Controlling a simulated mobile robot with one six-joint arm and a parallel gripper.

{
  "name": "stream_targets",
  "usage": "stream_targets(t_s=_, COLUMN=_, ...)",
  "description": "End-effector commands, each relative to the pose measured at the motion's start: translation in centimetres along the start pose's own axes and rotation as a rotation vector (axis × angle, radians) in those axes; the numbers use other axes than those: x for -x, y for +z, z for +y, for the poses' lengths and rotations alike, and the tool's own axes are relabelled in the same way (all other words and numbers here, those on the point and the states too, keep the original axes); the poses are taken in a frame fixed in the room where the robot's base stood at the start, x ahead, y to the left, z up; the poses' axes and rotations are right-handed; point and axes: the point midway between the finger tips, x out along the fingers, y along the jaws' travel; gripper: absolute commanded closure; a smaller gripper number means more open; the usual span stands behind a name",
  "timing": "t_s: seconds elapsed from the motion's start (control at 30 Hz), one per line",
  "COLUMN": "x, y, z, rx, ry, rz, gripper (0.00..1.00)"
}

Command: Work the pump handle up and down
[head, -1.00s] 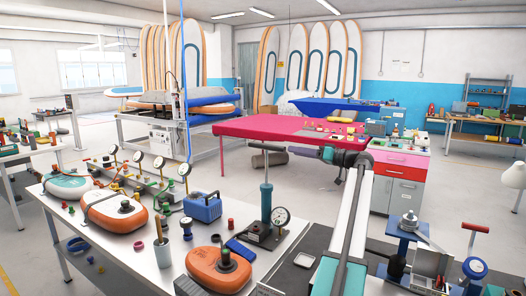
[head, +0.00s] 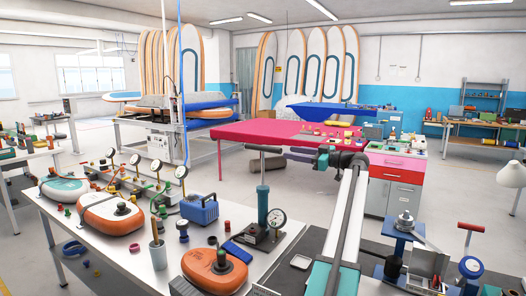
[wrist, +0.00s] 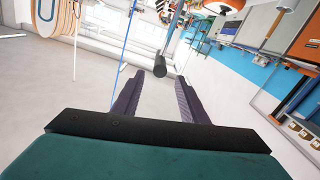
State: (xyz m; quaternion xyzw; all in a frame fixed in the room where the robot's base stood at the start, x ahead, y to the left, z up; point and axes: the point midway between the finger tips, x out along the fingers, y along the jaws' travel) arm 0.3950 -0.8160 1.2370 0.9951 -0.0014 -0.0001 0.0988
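The pump (head: 263,205) is an upright teal cylinder on a dark base at the front of the workbench, with a round gauge (head: 277,218) beside it. Its dark crossbar handle (head: 264,149) sits on a thin rod above the cylinder. My gripper (head: 303,152) points left towards the handle from its right side, at about the same height. In the wrist view my gripper (wrist: 160,76) has its two fingers apart with nothing held. The dark handle (wrist: 160,68) shows roughly end-on just past the fingertips, apart from them as far as I can tell.
The workbench (head: 150,262) also holds an orange inflatable piece (head: 214,270), a blue box (head: 200,209) and a cup with a rod (head: 158,256). A pink table (head: 235,134) stands behind. A vise-like tool (head: 404,228) is at the right.

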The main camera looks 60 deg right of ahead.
Motion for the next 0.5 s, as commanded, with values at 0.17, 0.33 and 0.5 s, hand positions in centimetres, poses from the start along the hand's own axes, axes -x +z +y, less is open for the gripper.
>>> stream_targets(t_s=0.17, x=-0.3, y=0.0, z=0.1, rx=-0.001, ry=0.001, rz=0.000, gripper=0.61)
stream_targets(t_s=0.33, x=-1.7, y=-0.1, z=0.1, rx=-0.002, ry=0.000, rz=0.000, gripper=0.61)
stream_targets(t_s=0.5, x=-3.7, y=-0.2, z=0.1, rx=-0.002, ry=0.000, rz=0.000, gripper=0.61)
